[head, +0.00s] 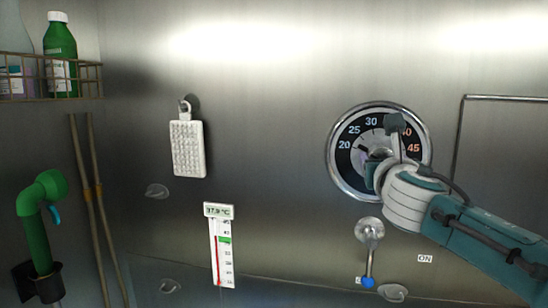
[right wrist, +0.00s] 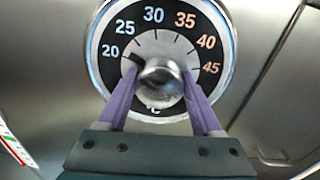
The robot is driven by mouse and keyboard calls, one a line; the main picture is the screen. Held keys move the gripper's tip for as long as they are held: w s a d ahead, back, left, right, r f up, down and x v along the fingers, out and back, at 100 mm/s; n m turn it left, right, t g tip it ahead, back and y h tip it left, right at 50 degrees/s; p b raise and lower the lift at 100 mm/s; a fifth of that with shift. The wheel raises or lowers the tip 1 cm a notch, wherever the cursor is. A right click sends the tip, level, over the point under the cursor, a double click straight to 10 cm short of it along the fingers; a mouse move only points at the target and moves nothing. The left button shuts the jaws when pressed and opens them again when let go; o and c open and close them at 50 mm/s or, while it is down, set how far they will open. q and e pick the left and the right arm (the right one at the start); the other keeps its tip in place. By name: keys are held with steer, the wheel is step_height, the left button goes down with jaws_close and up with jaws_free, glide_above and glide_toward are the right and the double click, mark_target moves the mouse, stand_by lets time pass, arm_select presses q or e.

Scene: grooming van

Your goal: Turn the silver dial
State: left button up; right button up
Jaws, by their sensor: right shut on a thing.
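The silver dial (right wrist: 163,88) is a round knob in the middle of a black gauge face (right wrist: 125,42) with a chrome rim. The face carries numbers from 20 to 45. A dark pointer mark at the knob's upper left points between 20 and 25, nearer 20. In the head view the gauge face (head: 350,160) is on the metal wall at right, and my gripper hides most of the knob. My right gripper (head: 378,168) is shut on the knob, one purple finger on each side in the right wrist view (right wrist: 158,84). My left gripper is not in view.
Below the gauge is a lever with a blue tip (head: 368,282), beside an ON label (head: 425,258). A thermometer (head: 222,250) reading 37.9 °C and a white bumpy brush (head: 187,150) are on the wall at left. A green sprayer (head: 36,220) stands far left.

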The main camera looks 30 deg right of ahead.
steer(key=m+b, duration=0.1)
steer(key=m, duration=0.3)
steer(key=shift+b, duration=0.35)
steer(key=m+b, duration=0.1)
steer(key=m, duration=0.3)
steer(key=shift+b, duration=0.35)
steer(key=m+b, duration=0.2)
steer(key=m, duration=0.3)
steer(key=shift+d+m, duration=0.1)
steer(key=shift+m, duration=0.2)
steer(key=shift+s+m+b, duration=0.1)
steer(key=shift+m+b, duration=0.8)
steer(key=shift+m, duration=0.5)
steer(key=shift+d, duration=0.1)
steer(key=o, duration=1.4)
steer(key=shift+c, duration=0.2)
steer(key=shift+f, duration=0.1)
